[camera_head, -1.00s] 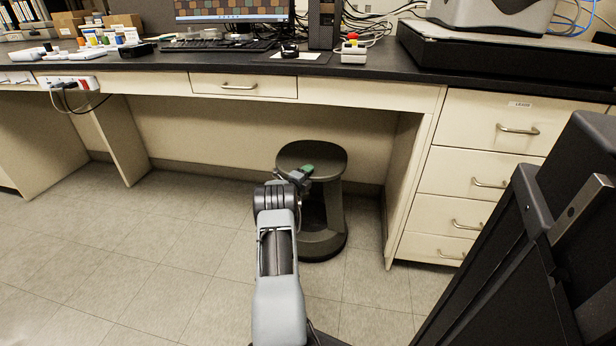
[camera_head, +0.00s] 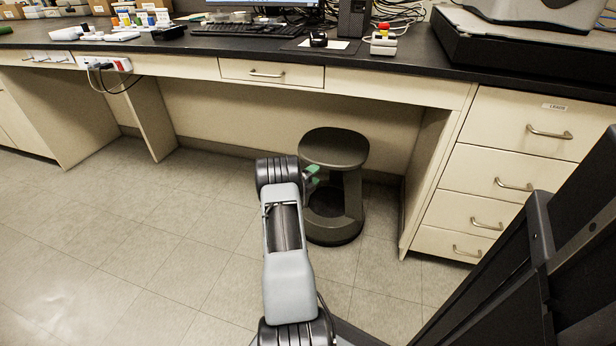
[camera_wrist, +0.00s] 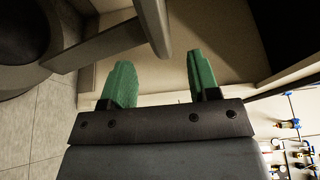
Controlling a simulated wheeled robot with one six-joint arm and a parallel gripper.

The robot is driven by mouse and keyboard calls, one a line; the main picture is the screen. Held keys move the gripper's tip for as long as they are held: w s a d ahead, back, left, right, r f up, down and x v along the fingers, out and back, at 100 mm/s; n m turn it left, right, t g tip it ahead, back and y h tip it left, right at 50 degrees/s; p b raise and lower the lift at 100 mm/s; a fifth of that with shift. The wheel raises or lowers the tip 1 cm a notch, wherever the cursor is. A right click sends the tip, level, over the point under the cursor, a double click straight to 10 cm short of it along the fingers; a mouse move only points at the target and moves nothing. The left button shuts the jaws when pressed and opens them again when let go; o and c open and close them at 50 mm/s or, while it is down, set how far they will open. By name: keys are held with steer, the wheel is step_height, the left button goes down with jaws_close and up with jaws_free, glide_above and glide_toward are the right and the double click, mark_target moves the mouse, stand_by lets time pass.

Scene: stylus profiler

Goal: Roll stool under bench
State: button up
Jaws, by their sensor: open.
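The dark grey stool (camera_head: 347,150) stands upright on the floor, with a round seat, open-sided column and wide round base. In the head view its seat is near the front of the knee space under the black-topped bench (camera_head: 215,69). My gripper (camera_head: 312,176) shows only as green fingertips just left of the stool's column, below seat level; my wrist hides the rest. In the wrist view my gripper (camera_wrist: 160,78) is open, its green fingers apart. There the stool's column (camera_wrist: 100,47) and seat edge crossing toward the finger gap are seen. I cannot tell whether they touch.
A drawer cabinet (camera_head: 500,185) bounds the knee space on the right, and a panel (camera_head: 152,115) on the left. Tiled floor (camera_head: 170,240) is clear at left and in front. A power strip with cables (camera_head: 105,65) hangs from the bench front.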

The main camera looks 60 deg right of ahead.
steer(key=shift+w+a+r+p, duration=0.1)
steer(key=shift+w+a+p, duration=0.1)
steer(key=shift+a, duration=0.7)
steer(key=shift+w+a+p, duration=0.1)
steer(key=shift+a+p, duration=0.05)
steer(key=shift+a, duration=0.7)
steer(key=w+a+r+m+g+y+p, duration=0.1)
steer(key=a+r+m+y+p, duration=0.1)
steer(key=a+r+m+p, duration=0.6)
steer(key=w+a+r+m+y+p, duration=0.1)
steer(key=a+r+m+y+p, duration=0.2)
steer(key=r, duration=0.9)
steer(key=a+r+m+g+y+p, duration=0.1)
steer(key=a+r+m+p, duration=0.35)
steer(key=a+r, duration=0.4)
steer(key=s+a+r+m+t+y+p, duration=0.3)
steer(key=a+r+m+p, duration=0.6)
steer(key=a, duration=0.7)
steer(key=s+a+r+m+t+y+p, duration=0.3)
steer(key=a+r+m+t+y+p, duration=0.2)
steer(key=a+r, duration=1)
steer(key=a+m+y+p, duration=0.1)
steer(key=m+y+p, duration=0.2)
steer(key=m+p, duration=0.1)
steer(key=shift+a+r+y, duration=0.3)
steer(key=shift+a+r, duration=0.05)
steer(key=shift+r, duration=0.05)
